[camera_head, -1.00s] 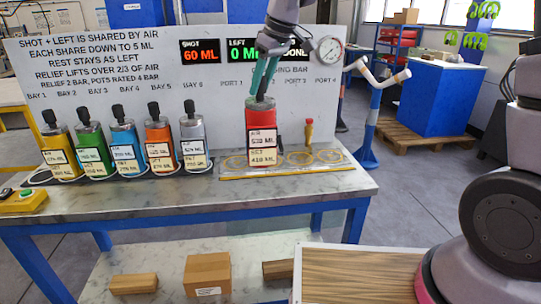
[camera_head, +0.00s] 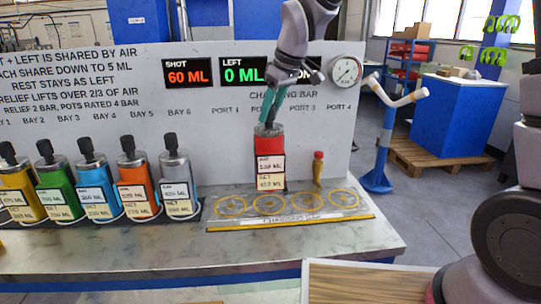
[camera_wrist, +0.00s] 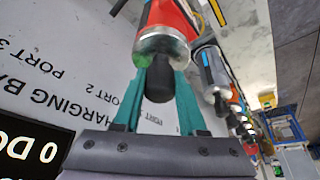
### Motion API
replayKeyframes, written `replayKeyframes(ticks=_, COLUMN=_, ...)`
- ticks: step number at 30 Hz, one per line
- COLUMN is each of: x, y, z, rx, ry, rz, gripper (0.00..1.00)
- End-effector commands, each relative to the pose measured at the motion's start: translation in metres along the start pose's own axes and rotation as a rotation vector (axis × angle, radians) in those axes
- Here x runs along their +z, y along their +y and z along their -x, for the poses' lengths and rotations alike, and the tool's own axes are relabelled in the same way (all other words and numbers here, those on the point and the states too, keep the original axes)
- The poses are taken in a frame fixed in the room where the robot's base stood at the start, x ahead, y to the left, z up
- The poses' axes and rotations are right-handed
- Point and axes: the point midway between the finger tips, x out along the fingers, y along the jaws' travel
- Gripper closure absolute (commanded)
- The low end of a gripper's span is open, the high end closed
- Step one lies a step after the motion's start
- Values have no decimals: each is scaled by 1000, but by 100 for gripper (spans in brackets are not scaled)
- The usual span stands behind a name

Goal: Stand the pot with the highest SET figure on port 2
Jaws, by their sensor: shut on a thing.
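The red pot (camera_head: 270,150) hangs upright from my gripper (camera_head: 268,118), its base apparently a little above the port 2 ring (camera_head: 269,203). Its labels seem to read AIR 538 ML and SET 418 ML, though blurred. My gripper's green fingers are shut on the pot's black top knob. The wrist view shows the fingers (camera_wrist: 158,95) either side of the knob, with the red body (camera_wrist: 168,15) beyond. Yellow (camera_head: 17,186), green (camera_head: 56,182), blue (camera_head: 96,180), orange (camera_head: 137,178) and silver (camera_head: 177,175) pots stand in the bays; their figures are hard to read.
The charging bar (camera_head: 290,222) has yellow port rings, all bare. A red-topped brass fitting (camera_head: 318,170) stands behind them. The panel's displays read SHOT 60 ML (camera_head: 188,76) and LEFT 0 ML (camera_head: 243,75). A gauge (camera_head: 345,69) is at the panel's right.

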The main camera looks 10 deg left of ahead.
Motion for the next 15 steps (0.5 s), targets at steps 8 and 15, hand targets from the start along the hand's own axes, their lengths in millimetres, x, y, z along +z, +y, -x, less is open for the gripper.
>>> replayKeyframes(ticks=8, x=11, y=0, z=-28, rx=1, ry=2, rz=1, gripper=100)
replayKeyframes(ticks=15, x=22, y=0, z=-55, rx=0, ry=1, rz=0, gripper=100)
